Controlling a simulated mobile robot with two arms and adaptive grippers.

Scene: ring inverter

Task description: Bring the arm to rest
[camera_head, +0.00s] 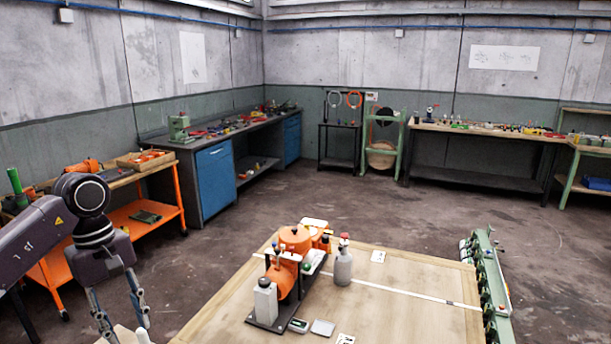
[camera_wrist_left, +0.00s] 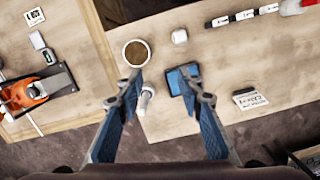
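My left arm (camera_head: 45,240) comes in from the left in the head view, with its hand hanging downward. My left gripper (camera_head: 127,325) is at the lower left, beside the wooden table's left side in the picture. In the left wrist view the two fingers of the left gripper (camera_wrist_left: 162,88) are spread apart with nothing held between them. Below them a small white object (camera_wrist_left: 147,97) and a dark blue-faced pad (camera_wrist_left: 184,79) lie on a wooden surface. My right gripper is not in view.
A wooden table (camera_head: 400,300) stands in front, bearing an orange machine (camera_head: 284,275) and a grey bottle (camera_head: 343,265). A green rack (camera_head: 487,270) lines its right edge. An orange cart (camera_head: 150,215) stands at left. A round cup (camera_wrist_left: 137,52) shows in the wrist view. The middle floor is clear.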

